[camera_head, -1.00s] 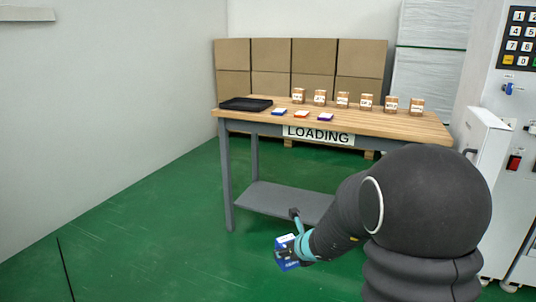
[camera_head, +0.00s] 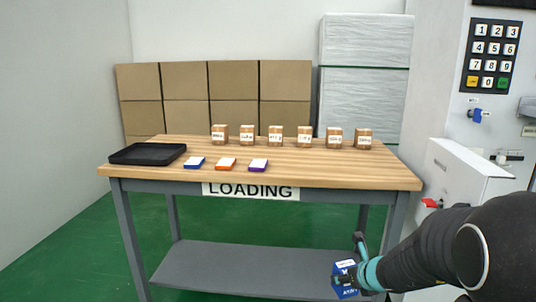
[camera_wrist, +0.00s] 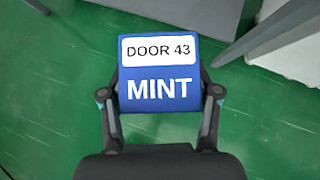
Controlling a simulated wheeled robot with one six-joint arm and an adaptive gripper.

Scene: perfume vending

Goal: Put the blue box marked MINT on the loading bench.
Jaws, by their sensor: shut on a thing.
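My gripper (camera_wrist: 160,108) is shut on the blue box (camera_wrist: 160,91). In the wrist view its face reads "DOOR 43" on a white label and "MINT" below, with a finger on each side. In the head view the blue box (camera_head: 344,279) and my gripper (camera_head: 362,270) are at the lower right, lower than the bench top, in front of the bench's right part. The loading bench (camera_head: 330,172) has a light wooden top, grey legs and a "LOADING" sign on its front edge.
On the bench stand a black tray (camera_head: 147,153) at the left, three small flat items, blue (camera_head: 194,162), orange (camera_head: 226,164) and purple (camera_head: 258,165), and a back row of several brown boxes (camera_head: 275,136). The right front of the top is clear. A keypad machine (camera_head: 490,60) stands at the right.

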